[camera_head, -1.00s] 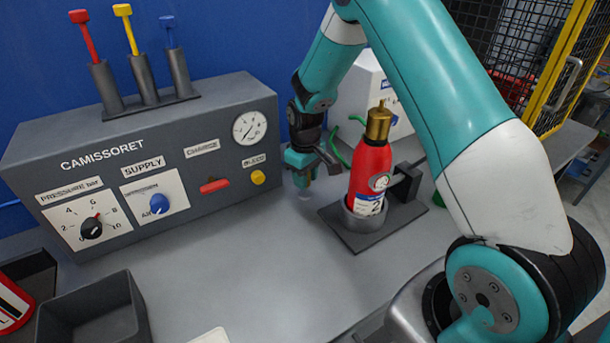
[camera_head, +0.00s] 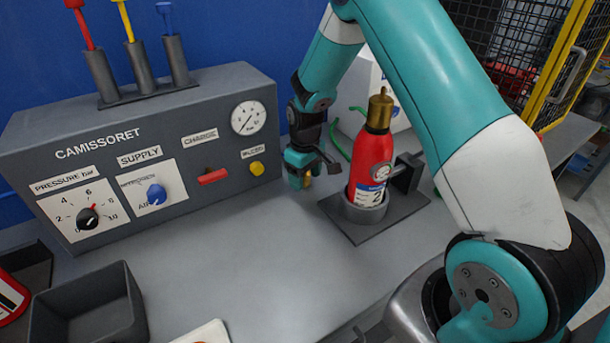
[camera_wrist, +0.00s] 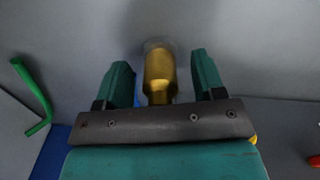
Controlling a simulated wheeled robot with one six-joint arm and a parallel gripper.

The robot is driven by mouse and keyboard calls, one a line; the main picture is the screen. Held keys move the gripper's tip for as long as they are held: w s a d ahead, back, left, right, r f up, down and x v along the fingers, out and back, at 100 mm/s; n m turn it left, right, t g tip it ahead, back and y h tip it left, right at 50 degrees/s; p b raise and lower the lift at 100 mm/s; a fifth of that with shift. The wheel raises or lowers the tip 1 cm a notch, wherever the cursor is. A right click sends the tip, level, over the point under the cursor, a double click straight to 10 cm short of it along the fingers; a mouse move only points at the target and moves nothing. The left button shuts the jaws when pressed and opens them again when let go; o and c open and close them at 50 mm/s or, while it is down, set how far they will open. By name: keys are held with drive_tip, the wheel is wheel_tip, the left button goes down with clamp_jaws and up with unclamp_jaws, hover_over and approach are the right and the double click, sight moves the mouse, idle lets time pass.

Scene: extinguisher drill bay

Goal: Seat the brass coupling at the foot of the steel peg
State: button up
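My gripper (camera_head: 300,182) points down over the bench, between the control console and the extinguisher. In the wrist view its two teal fingers (camera_wrist: 162,80) stand apart, with a gap on each side of the brass coupling (camera_wrist: 158,76). The fingers do not appear to touch it. A small brass patch of the coupling (camera_head: 307,182) shows below the gripper in the head view. A pale grey round shape (camera_wrist: 155,45) shows at the coupling's far end; I cannot tell whether it is the steel peg or its base. How the coupling sits on the peg is hidden.
A red extinguisher (camera_head: 371,165) with a brass top stands in a dark holder (camera_head: 358,226) just right of the gripper. The grey console (camera_head: 110,170) stands at left. A green hose (camera_wrist: 35,95) lies nearby. An empty dark tray (camera_head: 90,312) is front left; the bench middle is clear.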

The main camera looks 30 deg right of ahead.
wheel_tip(320, 180, up, 17)
drive_tip(key=b, duration=0.1)
drive_tip(key=shift+r+b, duration=0.2)
drive_tip(key=shift+b, duration=0.1)
idle(0.9)
drive_tip(key=s+a+r+n+y, duration=0.1)
drive_tip(key=s+a+r+y, duration=0.1)
drive_tip(key=s+a, duration=0.7)
drive_tip(key=s+a+r+n+y, duration=0.2)
drive_tip(key=s+a, duration=0.7)
drive_tip(key=s, duration=1)
drive_tip(key=shift+s+a+r, duration=0.3)
drive_tip(key=shift+s+r, duration=0.05)
drive_tip(key=shift+r, duration=0.15)
